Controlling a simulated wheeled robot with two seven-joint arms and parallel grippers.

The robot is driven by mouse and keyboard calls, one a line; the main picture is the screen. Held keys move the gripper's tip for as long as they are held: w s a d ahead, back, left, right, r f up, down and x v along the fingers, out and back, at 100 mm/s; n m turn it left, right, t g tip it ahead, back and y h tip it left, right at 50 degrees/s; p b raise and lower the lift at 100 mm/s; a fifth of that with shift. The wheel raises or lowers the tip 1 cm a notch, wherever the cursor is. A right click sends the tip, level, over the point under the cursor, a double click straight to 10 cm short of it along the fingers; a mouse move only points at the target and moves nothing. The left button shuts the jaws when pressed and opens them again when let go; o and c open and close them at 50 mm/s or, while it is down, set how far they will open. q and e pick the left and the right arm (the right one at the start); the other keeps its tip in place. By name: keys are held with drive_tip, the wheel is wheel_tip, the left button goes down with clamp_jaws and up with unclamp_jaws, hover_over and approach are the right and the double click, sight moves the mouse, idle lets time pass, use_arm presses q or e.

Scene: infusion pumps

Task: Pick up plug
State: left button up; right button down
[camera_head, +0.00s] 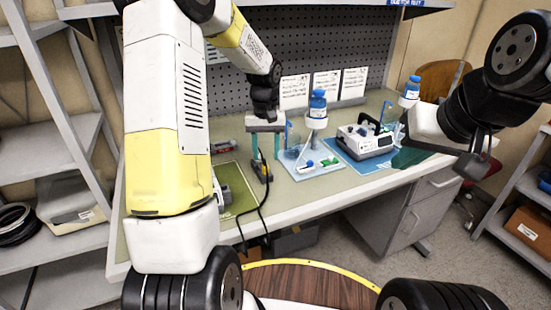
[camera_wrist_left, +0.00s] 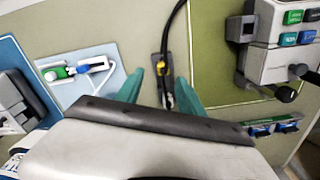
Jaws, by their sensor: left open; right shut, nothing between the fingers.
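The plug (camera_head: 263,172) is a dark piece with a yellow band and a black cord, lying on the table at the end of the cord. In the left wrist view the plug (camera_wrist_left: 163,72) lies between the two green fingers of my left gripper (camera_wrist_left: 158,85). In the head view my left gripper (camera_head: 265,155) points down over the plug, fingers apart on either side of it. Whether the fingers touch it cannot be told. My right gripper (camera_head: 408,158) is at the right, above the table's right part, shut and empty.
A white infusion pump (camera_head: 365,142) stands on a blue mat. A pale blue tray (camera_head: 312,168) holds small blue and green parts and a blue bottle (camera_head: 317,101) stands behind. A green mat (camera_head: 238,187) with another pump (camera_wrist_left: 285,45) lies left of the plug in the head view.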

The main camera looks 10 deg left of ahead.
sight(265, 162)
use_arm(q)
drive_tip(key=f, duration=0.4)
drive_tip(key=shift+s+a+f, duration=0.15)
drive_tip(key=shift+s+f, duration=0.1)
drive_tip(key=shift+s, duration=0.05)
drive_tip(key=shift+c, duration=0.3)
clamp_jaws()
